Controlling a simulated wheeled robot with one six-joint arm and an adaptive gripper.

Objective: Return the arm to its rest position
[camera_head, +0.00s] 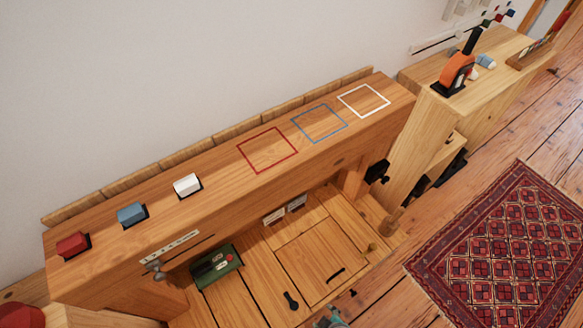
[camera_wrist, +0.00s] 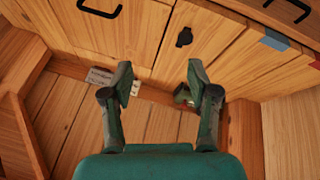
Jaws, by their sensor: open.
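My gripper (camera_wrist: 160,80) is open and empty in the wrist view, its two green-grey fingers apart above the wooden floor area. In the head view only a small part of my arm shows at the bottom edge. A red block (camera_head: 72,245), a blue block (camera_head: 131,214) and a white block (camera_head: 187,184) sit in a row on the left part of the wooden bench (camera_head: 222,172). A red outline (camera_head: 267,150), a blue outline (camera_head: 319,123) and a white outline (camera_head: 363,100) on the right part are empty. My gripper is apart from all the blocks.
A green box (camera_head: 215,266) stands below the bench front, near wooden panels with black handles (camera_head: 335,274). A second wooden unit (camera_head: 490,63) at the upper right carries an orange tool (camera_head: 457,72). A patterned red rug (camera_head: 500,255) lies on open floor at the right.

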